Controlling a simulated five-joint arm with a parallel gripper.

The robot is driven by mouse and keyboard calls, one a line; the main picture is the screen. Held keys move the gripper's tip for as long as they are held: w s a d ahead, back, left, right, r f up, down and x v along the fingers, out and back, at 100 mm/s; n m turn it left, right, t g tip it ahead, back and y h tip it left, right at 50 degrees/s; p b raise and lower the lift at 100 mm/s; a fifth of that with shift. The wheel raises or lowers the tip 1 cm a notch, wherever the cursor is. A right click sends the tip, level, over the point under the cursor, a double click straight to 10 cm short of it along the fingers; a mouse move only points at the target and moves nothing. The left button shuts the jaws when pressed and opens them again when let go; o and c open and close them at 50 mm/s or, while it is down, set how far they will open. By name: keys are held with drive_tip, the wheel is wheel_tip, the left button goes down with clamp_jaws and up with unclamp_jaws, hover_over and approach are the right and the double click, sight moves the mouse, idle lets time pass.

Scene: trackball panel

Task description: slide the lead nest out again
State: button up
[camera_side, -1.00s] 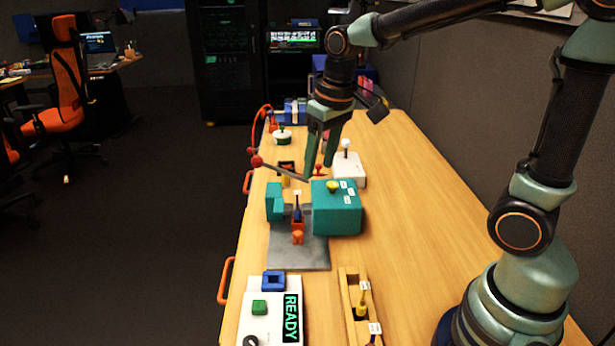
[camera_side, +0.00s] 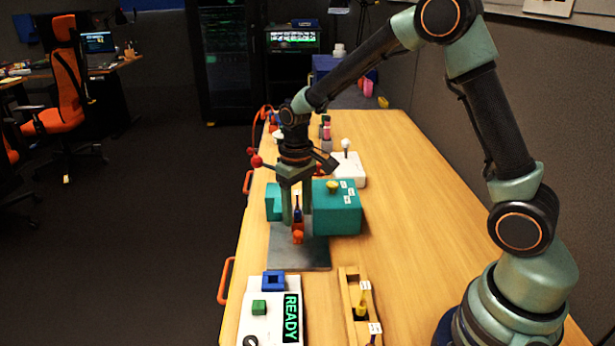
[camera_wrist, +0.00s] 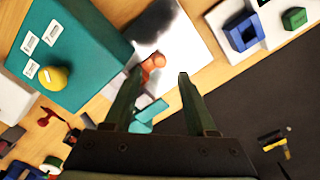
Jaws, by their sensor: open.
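The orange nest (camera_side: 298,237) sits on a grey metal plate (camera_side: 312,258), in the gap between a large teal block (camera_side: 340,214) and a smaller teal piece (camera_side: 273,203). A slim dark blue part (camera_side: 297,213) stands upright at it. In the wrist view the nest's rounded orange end (camera_wrist: 152,63) shows on the plate. My gripper (camera_side: 297,220) points down over the gap, open, one finger on each side of the dark part in the side view. In the wrist view the open fingers (camera_wrist: 160,74) are near the orange end; contact cannot be told. The fingers hide part of the nest.
A yellow knob (camera_side: 332,186) tops the large teal block close beside my gripper. In front are a white panel with a READY display (camera_side: 291,316) and a wooden tray (camera_side: 348,300). A white box (camera_side: 350,170) stands behind. The table's right side is clear.

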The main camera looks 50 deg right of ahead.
sight(298, 232)
drive_tip(key=shift+f, duration=2.7)
clamp_jaws()
drive_tip(key=shift+r, duration=0.1)
